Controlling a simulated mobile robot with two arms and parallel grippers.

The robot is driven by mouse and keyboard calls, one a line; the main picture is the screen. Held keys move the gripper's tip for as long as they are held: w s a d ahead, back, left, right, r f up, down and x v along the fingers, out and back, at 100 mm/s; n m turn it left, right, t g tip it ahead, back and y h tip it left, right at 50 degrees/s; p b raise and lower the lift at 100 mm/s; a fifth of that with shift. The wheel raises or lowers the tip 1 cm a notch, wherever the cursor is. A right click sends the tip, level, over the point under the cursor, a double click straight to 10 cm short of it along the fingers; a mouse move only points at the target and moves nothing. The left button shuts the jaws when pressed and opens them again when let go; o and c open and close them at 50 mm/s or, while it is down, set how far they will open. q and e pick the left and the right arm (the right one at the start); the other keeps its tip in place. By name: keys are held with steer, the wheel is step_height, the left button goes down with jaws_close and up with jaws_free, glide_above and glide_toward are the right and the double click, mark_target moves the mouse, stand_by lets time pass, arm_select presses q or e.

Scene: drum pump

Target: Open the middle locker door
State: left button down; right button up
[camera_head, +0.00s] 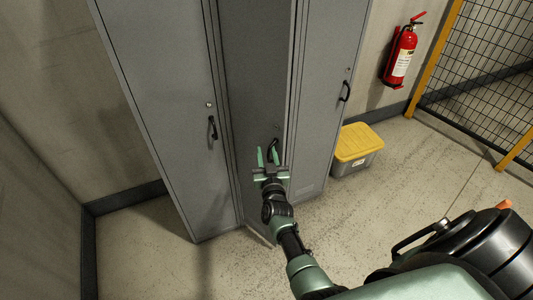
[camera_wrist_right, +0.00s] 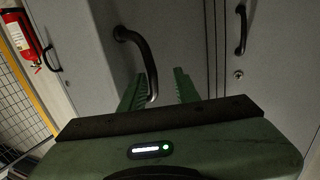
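The middle locker door (camera_head: 256,75) is a tall grey panel, darker than its neighbours. Its lower edge seems to angle outward, so it looks slightly ajar. Its black curved handle (camera_head: 272,147) is near its right edge; it also shows in the right wrist view (camera_wrist_right: 142,52). My right gripper (camera_head: 268,158) is at this handle. Its green fingers are apart in the wrist view (camera_wrist_right: 160,88), with the handle's near end between them, closer to the left finger. Contact cannot be told. My left gripper is not in view.
The left locker door (camera_head: 165,90) and right locker door (camera_head: 328,80) look closed, each with a black handle. A grey box with a yellow lid (camera_head: 355,142) stands right of the lockers. A red fire extinguisher (camera_head: 402,52) hangs on the wall. A yellow-framed mesh fence (camera_head: 485,55) stands at right.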

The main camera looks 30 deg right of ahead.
steer(key=p+v, duration=0.3)
steer(key=v, duration=0.4)
steer(key=shift+s+a+p, duration=0.2)
steer(key=shift+s+p, duration=0.15)
